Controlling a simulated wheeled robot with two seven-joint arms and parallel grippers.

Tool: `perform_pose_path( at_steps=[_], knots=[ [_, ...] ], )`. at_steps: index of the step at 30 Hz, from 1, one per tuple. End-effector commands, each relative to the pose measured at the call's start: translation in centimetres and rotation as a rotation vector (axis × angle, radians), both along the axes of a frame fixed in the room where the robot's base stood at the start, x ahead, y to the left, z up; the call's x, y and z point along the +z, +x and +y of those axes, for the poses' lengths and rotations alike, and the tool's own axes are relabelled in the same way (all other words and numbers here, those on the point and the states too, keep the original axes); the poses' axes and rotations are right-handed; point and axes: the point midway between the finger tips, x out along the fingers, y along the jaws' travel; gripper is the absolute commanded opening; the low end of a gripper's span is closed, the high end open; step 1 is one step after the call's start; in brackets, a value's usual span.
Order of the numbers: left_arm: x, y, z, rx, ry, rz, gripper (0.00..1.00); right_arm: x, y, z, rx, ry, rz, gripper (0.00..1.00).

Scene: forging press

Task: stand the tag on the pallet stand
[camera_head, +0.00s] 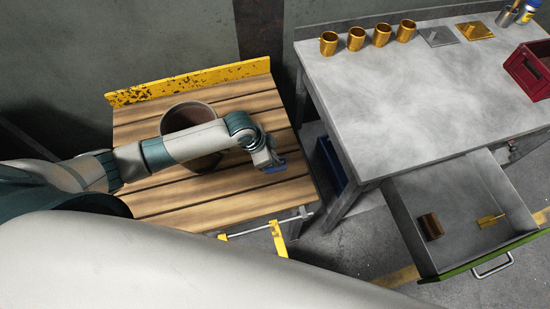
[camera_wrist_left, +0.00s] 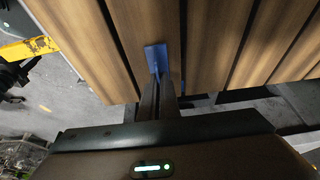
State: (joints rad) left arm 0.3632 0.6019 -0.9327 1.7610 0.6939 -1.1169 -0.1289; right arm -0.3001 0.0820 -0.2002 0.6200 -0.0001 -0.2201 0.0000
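The pallet stand (camera_head: 235,198) is a table of wooden slats with a chipped yellow rail at its back. Its slats fill the upper part of the left wrist view (camera_wrist_left: 215,40). My left gripper (camera_head: 268,160) is over the stand's right front part, pointing down. In the left wrist view its fingers (camera_wrist_left: 160,92) are close together, shut on a small flat blue tag (camera_wrist_left: 156,58). The tag also shows as a blue patch at the fingertips in the head view (camera_head: 275,168). Whether the tag touches the slats I cannot tell. My right gripper is not in view.
A dark round pot (camera_head: 188,116) stands on the slats, partly behind my left arm. A grey workbench (camera_head: 410,110) to the right bears several brass mugs, plates and a red bin (camera_head: 530,72). Its open drawer (camera_head: 462,240) holds a brown block (camera_head: 430,226) and a brass piece (camera_head: 490,221).

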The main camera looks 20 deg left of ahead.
Motion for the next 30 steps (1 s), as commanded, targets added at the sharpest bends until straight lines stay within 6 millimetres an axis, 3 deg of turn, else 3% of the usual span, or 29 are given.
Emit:
perform_pose_path(
  at_steps=[7,10,23,30],
  knots=[
    [-0.3,0.0,0.0,0.000,0.000,0.000,0.00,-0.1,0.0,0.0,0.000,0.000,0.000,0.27],
    [-0.2,0.0,0.0,0.000,0.000,0.000,0.21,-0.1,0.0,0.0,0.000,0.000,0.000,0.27],
    [0.2,0.0,0.1,0.001,0.000,0.000,0.21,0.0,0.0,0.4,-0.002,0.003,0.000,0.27],
    [2.2,-0.4,0.8,0.000,0.000,-0.001,0.21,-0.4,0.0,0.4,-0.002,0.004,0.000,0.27]
  ],
)
